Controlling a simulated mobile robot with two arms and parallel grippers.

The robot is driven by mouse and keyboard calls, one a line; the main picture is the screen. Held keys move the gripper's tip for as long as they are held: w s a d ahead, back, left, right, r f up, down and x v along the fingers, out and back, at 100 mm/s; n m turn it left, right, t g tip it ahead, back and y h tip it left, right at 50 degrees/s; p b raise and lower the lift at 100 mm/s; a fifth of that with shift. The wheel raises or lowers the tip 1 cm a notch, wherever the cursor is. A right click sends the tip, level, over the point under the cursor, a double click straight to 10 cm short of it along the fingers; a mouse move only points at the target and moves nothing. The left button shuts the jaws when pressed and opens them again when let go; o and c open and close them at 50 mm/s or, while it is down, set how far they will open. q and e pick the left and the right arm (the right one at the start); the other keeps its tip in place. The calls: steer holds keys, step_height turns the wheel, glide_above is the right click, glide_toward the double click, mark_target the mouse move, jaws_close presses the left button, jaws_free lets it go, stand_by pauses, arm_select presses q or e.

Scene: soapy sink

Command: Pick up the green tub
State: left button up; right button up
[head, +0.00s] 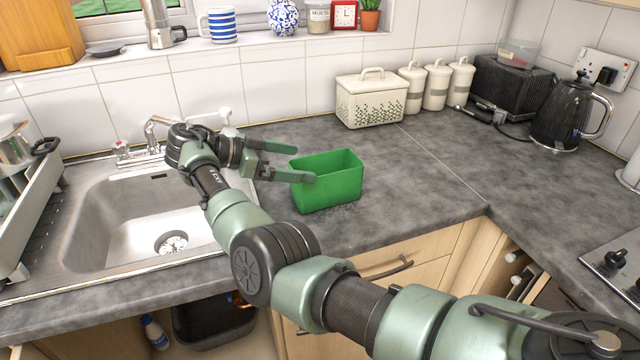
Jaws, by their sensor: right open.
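The green tub (330,184) stands upright on the dark grey worktop, just right of the sink. It is an open box, and the part of its inside that I see looks empty. My right gripper (302,164) is at the tub's left side, with its fingers pointing right. The fingers are apart and nothing is between them. The nearer fingertip overlaps the tub's left rim in the picture; I cannot tell if it touches. The farther finger lies behind, by the tub's back left. My left gripper does not show.
The metal sink (100,225) lies left, under my right arm, with a tap (155,130) behind it. A cream bread bin (372,98) and several canisters stand at the back. A black kettle (570,115) and a toaster (510,85) are at the right. The worktop right of the tub is clear.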

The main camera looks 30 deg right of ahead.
mark_target(326, 164)
steer(key=p+x, duration=0.1)
steer(key=x, duration=0.1)
steer(key=r+p+x, duration=0.1)
steer(key=x, duration=0.1)
steer(key=s+p+x, duration=0.1)
steer(key=p+x, duration=0.1)
steer(key=x, duration=0.1)
steer(key=shift+d+r, duration=0.1)
steer(key=shift+d, duration=0.35)
steer(key=c, duration=1.8)
